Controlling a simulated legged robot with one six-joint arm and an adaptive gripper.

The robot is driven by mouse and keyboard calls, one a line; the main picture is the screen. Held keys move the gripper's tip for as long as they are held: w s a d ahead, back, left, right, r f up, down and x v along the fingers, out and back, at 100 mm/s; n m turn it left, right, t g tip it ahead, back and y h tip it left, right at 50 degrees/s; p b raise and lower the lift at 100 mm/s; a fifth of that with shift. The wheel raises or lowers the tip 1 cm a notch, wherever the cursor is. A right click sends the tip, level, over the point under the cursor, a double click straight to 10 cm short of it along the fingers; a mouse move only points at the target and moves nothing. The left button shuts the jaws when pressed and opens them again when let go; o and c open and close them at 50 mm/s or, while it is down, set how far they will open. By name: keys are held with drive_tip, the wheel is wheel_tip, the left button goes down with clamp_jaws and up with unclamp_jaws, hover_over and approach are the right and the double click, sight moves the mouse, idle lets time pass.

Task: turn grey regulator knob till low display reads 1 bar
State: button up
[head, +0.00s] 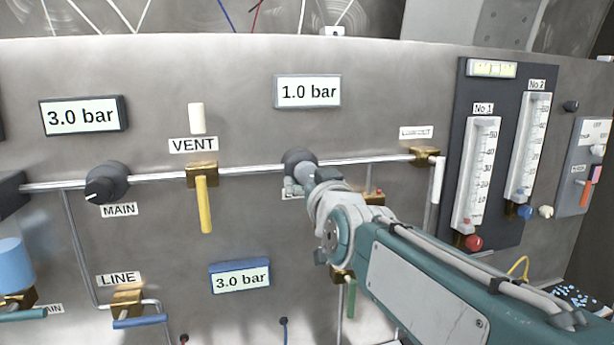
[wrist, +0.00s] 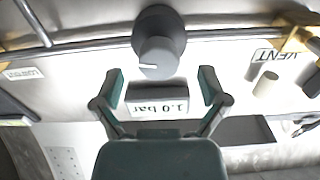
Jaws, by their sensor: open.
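The grey regulator knob (head: 298,158) sits on the pipe below the upper middle display (head: 308,91), which reads 1.0 bar. My gripper (head: 318,177) is in front of the knob and hides part of it and its label. In the wrist view, turned upside down, the knob (wrist: 157,52) shows a white pointer mark. My gripper's two fingers (wrist: 161,78) are spread wide, with nothing between them touching; the knob lies just beyond the fingertips. The same 1.0 bar display (wrist: 158,106) shows between the fingers. A blue-framed lower display (head: 240,278) reads 3.0 bar.
The MAIN knob (head: 106,183) and its 3.0 bar display (head: 83,116) are at left. A yellow VENT lever (head: 205,203) hangs left of my gripper. A white lever (head: 437,180) and flow meters (head: 477,172) are at right. A blue LINE lever (head: 139,321) is low left.

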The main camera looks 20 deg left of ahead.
sight(307, 178)
drive_tip(key=shift+x, duration=1.5)
drive_tip(key=shift+d, duration=0.1)
drive_tip(key=c, duration=1.1)
drive_tip(key=shift+c, duration=0.2)
drive_tip(key=shift+n, duration=0.3)
drive_tip(key=o, duration=1.1)
drive_tip(key=shift+o, duration=0.2)
